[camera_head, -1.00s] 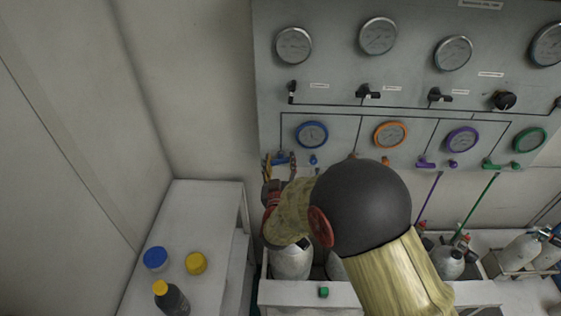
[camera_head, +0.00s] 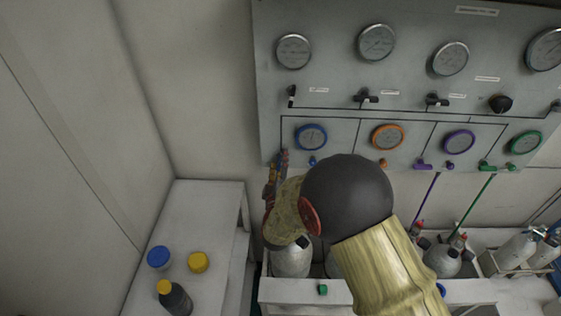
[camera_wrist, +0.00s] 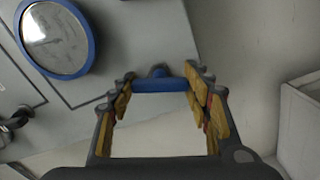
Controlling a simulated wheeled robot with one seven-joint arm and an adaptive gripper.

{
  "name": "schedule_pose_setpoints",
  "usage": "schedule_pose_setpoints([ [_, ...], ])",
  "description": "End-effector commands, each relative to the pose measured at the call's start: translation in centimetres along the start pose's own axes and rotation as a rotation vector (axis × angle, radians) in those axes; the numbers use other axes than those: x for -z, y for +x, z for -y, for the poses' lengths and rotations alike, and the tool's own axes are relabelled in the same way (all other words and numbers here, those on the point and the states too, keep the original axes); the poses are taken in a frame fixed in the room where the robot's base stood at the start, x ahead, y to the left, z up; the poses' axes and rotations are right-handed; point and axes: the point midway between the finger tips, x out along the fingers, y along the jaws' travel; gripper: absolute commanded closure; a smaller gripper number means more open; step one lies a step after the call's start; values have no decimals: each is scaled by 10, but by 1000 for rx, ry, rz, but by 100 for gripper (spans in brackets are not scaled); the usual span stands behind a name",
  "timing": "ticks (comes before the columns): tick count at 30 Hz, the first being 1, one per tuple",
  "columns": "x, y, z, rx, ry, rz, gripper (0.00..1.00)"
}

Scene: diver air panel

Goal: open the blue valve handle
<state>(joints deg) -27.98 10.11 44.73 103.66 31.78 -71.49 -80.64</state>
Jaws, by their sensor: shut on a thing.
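The blue valve handle (camera_head: 284,156) is at the lower left of the wall panel, below the blue-rimmed gauge (camera_head: 311,137). In the head view it stands roughly upright, partly hidden by my fingers. My gripper (camera_head: 277,170) reaches up to it from below. In the wrist view the blue handle (camera_wrist: 160,85) spans the gap between the fingertips of my gripper (camera_wrist: 158,77), which is shut on it. The blue-rimmed gauge also shows at the upper left of the wrist view (camera_wrist: 55,40).
Purple (camera_head: 423,165) and green (camera_head: 487,167) handles lie sideways farther right on the panel. Gas cylinders (camera_head: 291,259) stand below. A white side table (camera_head: 205,205) at the left carries blue and yellow caps and a dark bottle. Wall space left of the panel is clear.

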Motion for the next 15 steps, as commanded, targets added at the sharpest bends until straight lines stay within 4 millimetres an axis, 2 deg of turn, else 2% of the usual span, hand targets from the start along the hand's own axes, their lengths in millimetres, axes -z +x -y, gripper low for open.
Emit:
schedule_pose_setpoints([
  [6, 0, 0, 1, 2, -119, -1, 76],
  [15, 0, 0, 1, 2, -194, -1, 76],
])
